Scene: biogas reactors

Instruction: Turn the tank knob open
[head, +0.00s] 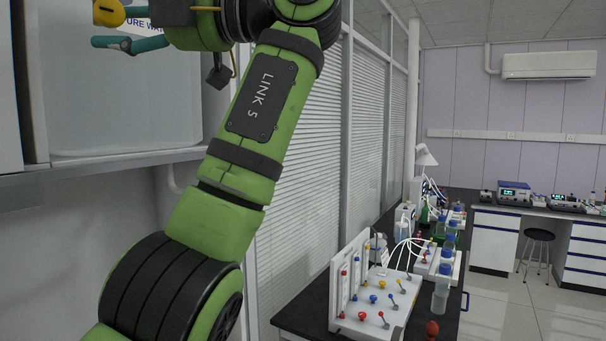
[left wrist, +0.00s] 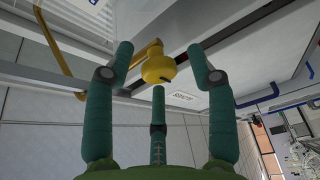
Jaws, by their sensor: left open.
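The tank (head: 120,105) is a large pale container at the upper left of the head view, with a label partly reading "URE WATER". Its yellow knob (head: 108,12) shows at the top edge of that view and near the centre of the left wrist view (left wrist: 158,67). My left gripper (head: 112,30) has teal fingers and is open around the knob's area. In the left wrist view, two fingers flank the knob and a third is below it. I cannot tell whether any finger touches it. My right gripper is out of view.
The tank stands on a grey shelf (head: 110,160). My green left arm crosses the head view's middle-left. A black bench (head: 305,310) with a white valve panel (head: 368,325), tubing and bottles runs along the blinds. Another bench and a stool (head: 540,236) stand at far right.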

